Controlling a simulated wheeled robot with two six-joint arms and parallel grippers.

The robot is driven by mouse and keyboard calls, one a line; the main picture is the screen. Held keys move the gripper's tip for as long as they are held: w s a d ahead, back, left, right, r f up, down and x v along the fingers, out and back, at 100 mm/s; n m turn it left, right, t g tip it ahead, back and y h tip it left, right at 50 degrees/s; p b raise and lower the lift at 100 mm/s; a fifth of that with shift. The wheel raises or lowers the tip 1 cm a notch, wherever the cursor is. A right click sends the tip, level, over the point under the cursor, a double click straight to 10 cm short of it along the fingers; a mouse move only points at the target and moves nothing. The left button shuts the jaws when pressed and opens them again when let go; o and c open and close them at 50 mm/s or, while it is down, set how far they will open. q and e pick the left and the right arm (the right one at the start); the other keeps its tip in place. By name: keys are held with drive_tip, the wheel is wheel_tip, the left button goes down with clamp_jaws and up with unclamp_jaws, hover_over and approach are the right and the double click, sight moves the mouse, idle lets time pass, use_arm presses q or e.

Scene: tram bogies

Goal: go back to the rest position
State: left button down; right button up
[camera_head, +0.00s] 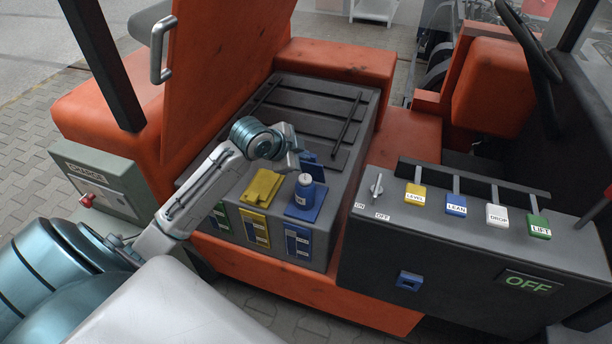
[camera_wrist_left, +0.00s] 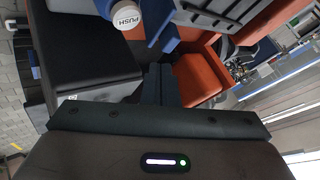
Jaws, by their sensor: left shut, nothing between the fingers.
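My left gripper (camera_head: 296,160) is over the dark battery-like box, just behind the blue part with a white cap. In the left wrist view its fingers (camera_wrist_left: 160,82) are together with nothing between them. The blue part (camera_head: 305,194) stands upright on the box's front edge; its white cap, marked PUSH (camera_wrist_left: 126,17), shows at the top of the left wrist view. The gripper looks apart from it, though the arm hides some of the box. My right gripper is in neither view.
An orange cover (camera_head: 222,70) stands raised behind my left arm. A yellow part (camera_head: 262,187) lies left of the blue one. A dark control panel (camera_head: 450,255) with levers and an OFF display (camera_head: 527,282) is at right. A grey box (camera_head: 98,182) with a red knob is at left.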

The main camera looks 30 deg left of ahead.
use_arm(q)
drive_tip(key=s+d+f+n+g, duration=0.2)
drive_tip(key=s+d+f+n, duration=0.3)
drive_tip(key=s+f, duration=0.65)
drive_tip(key=s+d+f+n+g+y, duration=0.1)
drive_tip(key=s+d+n+g, duration=0.15)
drive_tip(key=s, duration=0.75)
drive_tip(key=s+d+f+n+g+y, duration=0.1)
drive_tip(key=s+d+f+n+y, duration=0.15)
drive_tip(key=s, duration=0.75)
drive_tip(key=a+f+g+b, duration=0.1)
drive_tip(key=a+f, duration=0.2)
drive_tip(key=f, duration=2.8)
drive_tip(key=s+a+f+g+b, duration=0.1)
drive_tip(key=s+f, duration=1.7)
drive_tip(key=f, duration=0.1)
drive_tip(key=shift+a+f+n+h, duration=0.15)
drive_tip(key=shift+a+n+h, duration=0.1)
drive_tip(key=shift+n+h, duration=0.2)
